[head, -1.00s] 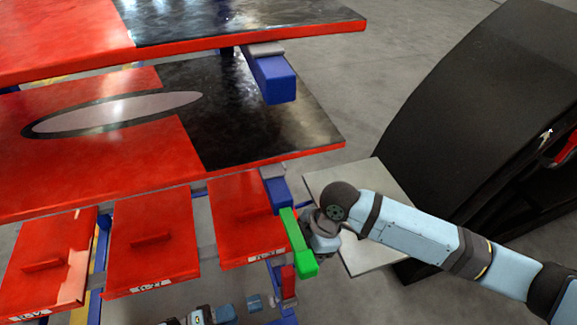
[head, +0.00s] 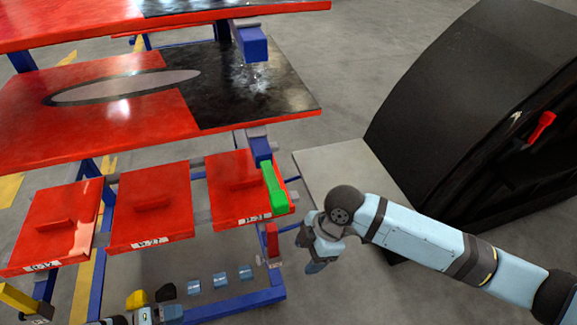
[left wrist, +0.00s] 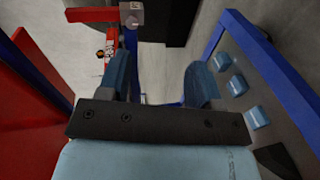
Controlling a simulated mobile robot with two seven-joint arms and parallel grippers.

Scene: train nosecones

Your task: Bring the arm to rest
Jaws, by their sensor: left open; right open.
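My right gripper (head: 311,254) hangs open and empty in the head view, below and to the right of the green handle (head: 273,188) and apart from it. Its arm comes in from the right. My left gripper (head: 168,313) is at the bottom edge of the head view, mostly cut off. In the left wrist view its two blue fingers (left wrist: 158,80) are spread with nothing between them.
The rack holds red and black panels (head: 240,95) and several red plates (head: 150,205). Several small blue blocks (head: 220,281) sit on its lower part. A grey board (head: 340,180) and a big black nosecone (head: 460,110) stand at right. Grey floor lies between.

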